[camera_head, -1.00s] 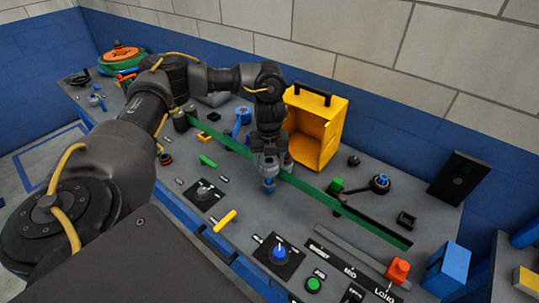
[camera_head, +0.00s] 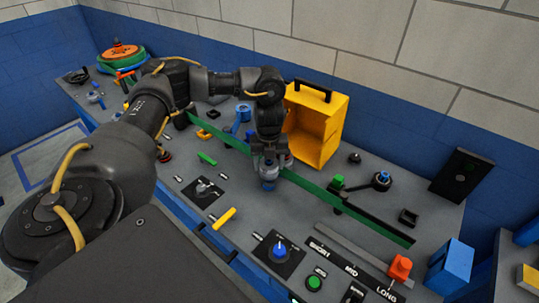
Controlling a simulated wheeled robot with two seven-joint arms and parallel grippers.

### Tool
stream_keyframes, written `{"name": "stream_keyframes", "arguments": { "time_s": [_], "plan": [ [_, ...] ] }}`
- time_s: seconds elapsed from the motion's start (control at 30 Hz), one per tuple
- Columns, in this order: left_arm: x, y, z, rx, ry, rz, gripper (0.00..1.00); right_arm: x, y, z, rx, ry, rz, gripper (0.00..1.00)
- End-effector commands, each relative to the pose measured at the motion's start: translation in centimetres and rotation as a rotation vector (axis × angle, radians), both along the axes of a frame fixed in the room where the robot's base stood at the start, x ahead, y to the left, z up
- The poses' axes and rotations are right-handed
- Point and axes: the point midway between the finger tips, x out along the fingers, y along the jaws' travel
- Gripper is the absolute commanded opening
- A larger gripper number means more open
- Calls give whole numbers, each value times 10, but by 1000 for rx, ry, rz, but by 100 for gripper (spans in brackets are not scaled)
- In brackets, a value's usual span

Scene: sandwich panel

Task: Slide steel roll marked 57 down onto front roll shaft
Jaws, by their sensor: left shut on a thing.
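My left gripper (camera_head: 269,157) reaches down over the middle of the bench and is shut on a small grey roll (camera_head: 268,173). The roll is held upright, just in front of the green strip. The marking on it is too small to read. A little blue (camera_head: 268,185) shows at the foot of the roll, probably the front roll shaft or its base. The roll hides most of it, and I cannot tell how far the roll is down around the shaft. My right gripper is not in view.
A long green strip (camera_head: 315,188) runs across the bench behind the roll. An open yellow box (camera_head: 334,120) stands close behind the gripper. A blue knob (camera_head: 280,251), a green button (camera_head: 314,282) and a yellow handle (camera_head: 225,217) lie toward the front. A red-orange block (camera_head: 400,267) sits at the right.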

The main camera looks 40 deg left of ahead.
Motion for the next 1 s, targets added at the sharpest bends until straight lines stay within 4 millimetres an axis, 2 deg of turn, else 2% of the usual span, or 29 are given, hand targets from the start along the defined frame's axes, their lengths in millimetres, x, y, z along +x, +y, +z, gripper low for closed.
{"name": "stream_keyframes", "arguments": {
  "time_s": [0.43,0.73,0.77,0.93,1.0],
  "plan": [
    [0,0,-25,0,-1,-1,28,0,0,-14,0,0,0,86],
    [1,0,-26,0,-1,-1,28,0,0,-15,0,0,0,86],
    [1,0,-26,0,-1,-1,62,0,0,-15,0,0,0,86],
    [0,0,-26,0,-1,-1,84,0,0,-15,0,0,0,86],
    [0,0,-26,0,-1,-1,86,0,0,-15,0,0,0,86]
  ]
}}
